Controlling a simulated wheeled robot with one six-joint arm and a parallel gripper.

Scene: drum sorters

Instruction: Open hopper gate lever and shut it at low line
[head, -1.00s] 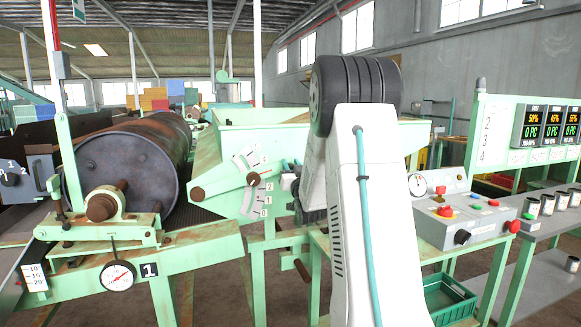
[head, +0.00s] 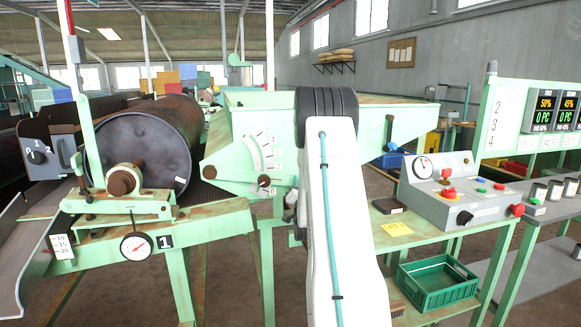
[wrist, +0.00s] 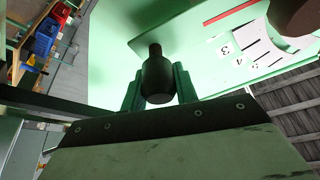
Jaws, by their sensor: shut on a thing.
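The green hopper (head: 380,115) stands mid-view in the head view, with a white numbered scale (head: 262,150) on its side. A brown round pivot (head: 209,171) is left of the scale. A small dark knob (head: 264,180) lies over the scale's lower end, close to the 0 mark. My gripper is shut on a dark, round lever handle (wrist: 157,85), seen in the wrist view between its two green fingers (wrist: 157,92). The scale numbers (wrist: 240,58) and a brown knob show at upper right there. In the head view my arm hides most of the grip.
A rusty drum (head: 150,150) on a green frame with a dial (head: 136,246) is at left. A control box (head: 460,190) with buttons stands on the right table. A green crate (head: 437,283) sits below it. Open floor shows between the frames.

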